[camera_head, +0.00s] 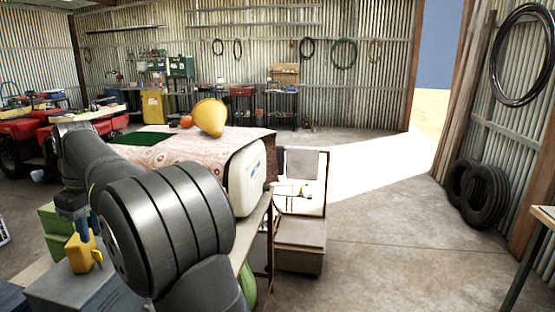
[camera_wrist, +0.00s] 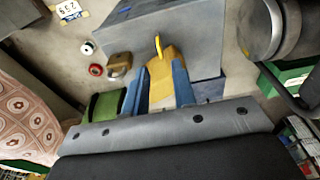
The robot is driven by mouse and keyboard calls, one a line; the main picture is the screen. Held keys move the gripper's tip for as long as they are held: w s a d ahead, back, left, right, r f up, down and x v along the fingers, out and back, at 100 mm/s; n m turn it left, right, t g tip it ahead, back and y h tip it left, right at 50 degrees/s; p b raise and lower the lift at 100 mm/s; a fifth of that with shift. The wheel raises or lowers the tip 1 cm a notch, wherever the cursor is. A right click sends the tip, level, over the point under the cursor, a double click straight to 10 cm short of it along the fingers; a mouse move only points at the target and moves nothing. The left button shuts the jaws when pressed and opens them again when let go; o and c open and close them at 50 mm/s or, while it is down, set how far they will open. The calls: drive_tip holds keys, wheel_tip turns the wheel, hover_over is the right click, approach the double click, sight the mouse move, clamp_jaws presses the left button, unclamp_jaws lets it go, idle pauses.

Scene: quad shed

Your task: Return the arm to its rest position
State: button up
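My gripper (camera_head: 80,228) hangs at the lower left in the head view, pointing down just above a yellow mug (camera_head: 84,254). The mug stands on the grey top of a box (camera_head: 95,290). In the wrist view the two blue fingers of my gripper (camera_wrist: 158,80) are spread apart, with the yellow mug (camera_wrist: 164,72) between and beyond their tips. Its handle points away from the gripper. The fingers do not look closed on it, though contact at the sides is hard to see.
A brass padlock (camera_wrist: 118,66) lies beside the grey box. Green boxes (camera_head: 55,222) stand left of it. Open floor (camera_head: 390,240) lies to the right.

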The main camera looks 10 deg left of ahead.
sight(95, 251)
wheel_tip(95, 251, up, 5)
drive_tip(key=f, duration=1.2)
drive_tip(key=shift+a+f, duration=0.15)
drive_tip(key=shift+a, duration=0.25)
drive_tip(key=w+d+r, duration=0.6)
drive_tip(key=d+r, duration=0.5)
drive_tip(key=w+d+f, duration=0.9)
drive_tip(key=w+f, duration=0.2)
drive_tip(key=f, duration=0.1)
drive_tip(key=w+d+f, duration=1)
drive_tip(key=w+f, duration=0.1)
drive_tip(key=f, duration=0.1)
drive_tip(key=a+f, duration=0.3)
drive_tip(key=a, duration=0.3)
drive_tip(key=shift+s+a+f, duration=0.25)
drive_tip(key=shift+s, duration=0.05)
